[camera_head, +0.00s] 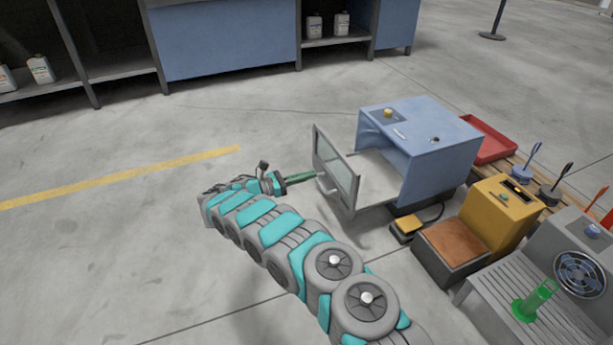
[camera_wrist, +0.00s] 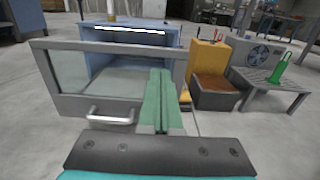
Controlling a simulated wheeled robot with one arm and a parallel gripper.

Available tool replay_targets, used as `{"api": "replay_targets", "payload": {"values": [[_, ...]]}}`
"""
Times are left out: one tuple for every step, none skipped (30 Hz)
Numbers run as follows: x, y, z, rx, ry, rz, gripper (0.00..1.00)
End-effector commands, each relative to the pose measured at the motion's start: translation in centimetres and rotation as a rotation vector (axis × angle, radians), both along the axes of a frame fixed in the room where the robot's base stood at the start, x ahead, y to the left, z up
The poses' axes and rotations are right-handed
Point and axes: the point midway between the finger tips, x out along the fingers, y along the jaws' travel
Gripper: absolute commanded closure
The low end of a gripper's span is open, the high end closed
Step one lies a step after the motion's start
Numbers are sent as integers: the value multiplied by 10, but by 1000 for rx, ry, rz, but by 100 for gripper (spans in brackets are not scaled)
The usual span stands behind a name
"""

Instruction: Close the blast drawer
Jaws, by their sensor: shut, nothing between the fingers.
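The blast drawer (camera_head: 338,170) is pulled out from the blue cabinet (camera_head: 440,150), its grey-framed glass front standing well clear of the cabinet opening. In the wrist view the drawer front (camera_wrist: 70,105) faces me, with a light metal bar handle (camera_wrist: 110,117) low on it. My gripper (camera_head: 313,175) is shut and empty, its green fingers close to the outer side of the drawer front near the handle. In the wrist view my fingers (camera_wrist: 160,76) overlap the right part of the glass, right of the handle. I cannot tell whether they touch it.
A yellow machine with a brown pad (camera_head: 455,245) stands right of the cabinet. Beside it are a slatted grey bench (camera_head: 530,300) with a green object and a fan unit. A red tray (camera_head: 490,142) lies behind. The floor left of the drawer is clear.

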Motion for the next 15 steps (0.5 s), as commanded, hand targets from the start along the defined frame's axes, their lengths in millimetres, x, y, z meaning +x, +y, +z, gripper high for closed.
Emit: {"api": "replay_targets", "payload": {"values": [[3, -9, 0, -1, 0, -2, 100], [4, -14, 0, -1, 0, -3, 100], [6, -22, 0, -1, 0, -3, 100], [8, -27, 0, -1, 1, -4, 100], [10, -32, 0, -1, 0, -4, 100], [12, -40, 1, -2, -2, -4, 100], [14, -45, 1, -2, -2, -4, 100], [16, -51, 0, -1, -1, -3, 100], [18, -58, 0, -1, 0, -3, 100], [20, -64, -1, 0, 0, -3, 100], [22, -70, -1, 0, 2, -3, 100], [24, -78, -2, -1, 3, -4, 100], [26, -83, -2, -2, 2, -3, 100], [27, -87, -1, -2, 2, -3, 100], [29, -93, -1, -2, 2, -3, 100]]}}
